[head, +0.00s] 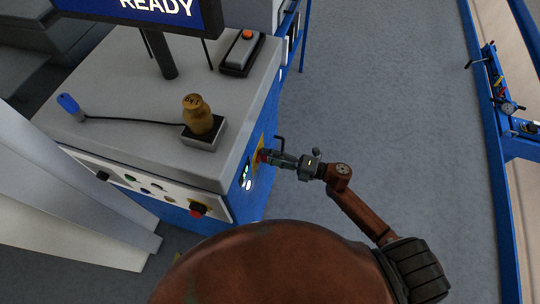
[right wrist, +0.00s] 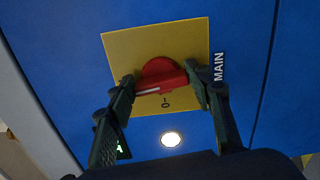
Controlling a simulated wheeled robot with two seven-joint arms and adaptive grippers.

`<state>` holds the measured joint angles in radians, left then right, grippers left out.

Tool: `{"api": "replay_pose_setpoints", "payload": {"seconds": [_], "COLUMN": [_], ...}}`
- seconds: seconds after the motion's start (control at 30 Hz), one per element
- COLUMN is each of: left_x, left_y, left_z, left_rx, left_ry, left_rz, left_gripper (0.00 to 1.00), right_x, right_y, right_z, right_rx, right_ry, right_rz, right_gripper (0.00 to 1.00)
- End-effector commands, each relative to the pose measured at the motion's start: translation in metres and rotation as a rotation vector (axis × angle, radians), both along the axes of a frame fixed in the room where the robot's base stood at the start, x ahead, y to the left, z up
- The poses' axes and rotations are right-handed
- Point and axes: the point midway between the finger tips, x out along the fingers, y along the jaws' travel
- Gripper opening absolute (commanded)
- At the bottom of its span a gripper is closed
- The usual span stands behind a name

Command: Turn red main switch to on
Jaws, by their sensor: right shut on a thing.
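The red main switch (right wrist: 158,75) is a round knob with a raised handle on a yellow plate (right wrist: 122,50), beside the word MAIN on a blue panel. A white line on the handle points to the left in the right wrist view. My right gripper (right wrist: 161,90) has one finger on each side of the handle and is shut on it. In the head view my right gripper (head: 272,158) reaches the blue side of the console from the right, and the switch (head: 262,156) is mostly hidden by it. My left gripper is not in view.
The grey-topped console (head: 130,95) carries a brass-coloured knob (head: 198,115), a blue-tipped cable and a box with an orange button (head: 247,35). A red and black knob (head: 198,209) sits on its front. A lit white lamp (right wrist: 171,139) is below the switch. Open floor lies right.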

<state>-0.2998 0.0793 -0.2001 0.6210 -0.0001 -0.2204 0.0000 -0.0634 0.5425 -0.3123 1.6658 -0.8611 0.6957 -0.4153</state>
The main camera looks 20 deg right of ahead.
Motion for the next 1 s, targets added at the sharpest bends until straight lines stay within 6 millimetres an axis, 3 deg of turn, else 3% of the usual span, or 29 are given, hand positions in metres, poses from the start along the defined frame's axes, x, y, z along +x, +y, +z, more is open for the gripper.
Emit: {"api": "replay_pose_setpoints", "payload": {"seconds": [0.3, 0.83, 0.87, 1.0], "left_x": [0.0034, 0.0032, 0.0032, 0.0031], "left_y": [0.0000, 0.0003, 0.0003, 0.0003], "left_z": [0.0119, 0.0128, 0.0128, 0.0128], "left_rx": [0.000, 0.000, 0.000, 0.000], "left_ry": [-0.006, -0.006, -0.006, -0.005], "left_rz": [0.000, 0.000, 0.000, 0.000], "left_gripper": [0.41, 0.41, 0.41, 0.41], "right_x": [0.0008, 0.0009, 0.0009, 0.0007], "right_y": [-0.0009, -0.0011, -0.0011, -0.0008], "right_z": [0.0001, -0.0007, -0.0007, -0.0007], "right_rx": [0.063, 0.077, 0.077, 0.076], "right_ry": [0.094, 0.113, 0.113, 0.113], "right_rz": [-0.003, -0.003, -0.003, -0.002], "right_gripper": [0.23, 0.23, 0.48, 0.58]}}
